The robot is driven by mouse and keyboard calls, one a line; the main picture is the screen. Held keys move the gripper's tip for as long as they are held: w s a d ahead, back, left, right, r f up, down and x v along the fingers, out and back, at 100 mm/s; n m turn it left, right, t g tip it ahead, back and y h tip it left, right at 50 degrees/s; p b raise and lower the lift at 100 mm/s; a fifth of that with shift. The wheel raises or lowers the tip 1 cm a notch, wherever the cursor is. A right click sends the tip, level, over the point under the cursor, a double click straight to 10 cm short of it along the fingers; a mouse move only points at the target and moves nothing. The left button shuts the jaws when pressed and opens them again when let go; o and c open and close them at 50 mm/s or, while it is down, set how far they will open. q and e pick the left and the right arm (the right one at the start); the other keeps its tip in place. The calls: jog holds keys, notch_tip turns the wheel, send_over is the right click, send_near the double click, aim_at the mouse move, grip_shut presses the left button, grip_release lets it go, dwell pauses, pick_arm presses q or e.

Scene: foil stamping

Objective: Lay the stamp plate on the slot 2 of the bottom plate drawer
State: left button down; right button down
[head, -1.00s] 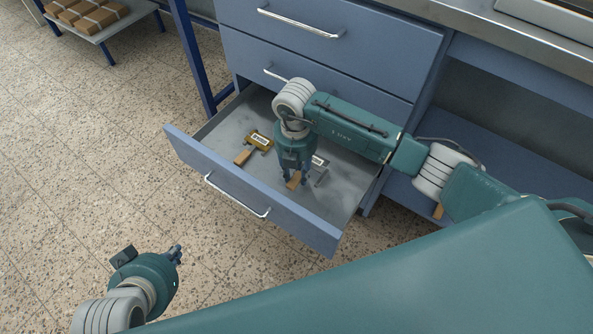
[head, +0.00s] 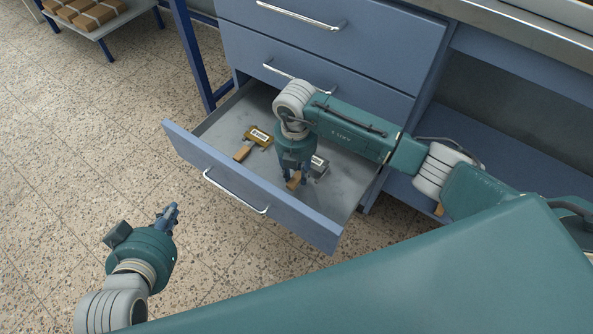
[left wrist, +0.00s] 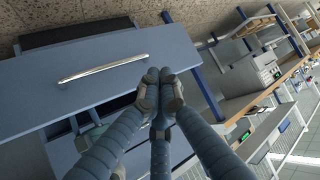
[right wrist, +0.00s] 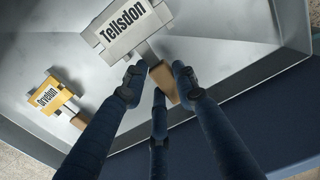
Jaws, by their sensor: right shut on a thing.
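A silver stamp plate lettered "Tellsdon" (right wrist: 128,32) has a wooden handle (right wrist: 164,82). The plate (head: 318,166) also shows in the head view, in the open bottom drawer (head: 345,205). My right gripper (head: 293,183) points down into the drawer and is shut on that handle. The plate looks flat, at or close to the drawer floor; I cannot tell if it touches. Slot markings cannot be made out. My left gripper (head: 170,215) is outside the drawer over the floor, its fingertips together and empty in the left wrist view (left wrist: 158,85).
A brass stamp plate (head: 258,136) with a wooden handle lies in the drawer's left part, lettered like "Orvelun" in the right wrist view (right wrist: 47,97). Two closed drawers (head: 335,45) are above. The bare drawer floor (head: 340,190) shows at the right.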

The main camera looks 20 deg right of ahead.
jog(key=shift+f, duration=0.35)
jog(key=shift+f+b, duration=0.4)
jog(key=shift+b, duration=0.05)
pick_arm(q)
jog(key=w+d+r+t+h, duration=0.1)
jog(key=w+d+r+t, duration=0.1)
jog(key=w+r+t, duration=0.2)
jog(key=shift+w+r+b, duration=0.3)
jog(key=shift+r, duration=1.6)
pick_arm(e)
jog(key=shift+f, duration=0.65)
pick_arm(q)
jog(key=shift+d, duration=0.1)
pick_arm(e)
jog(key=c, duration=1.3)
grip_release()
notch_tip(320, 180, up, 12)
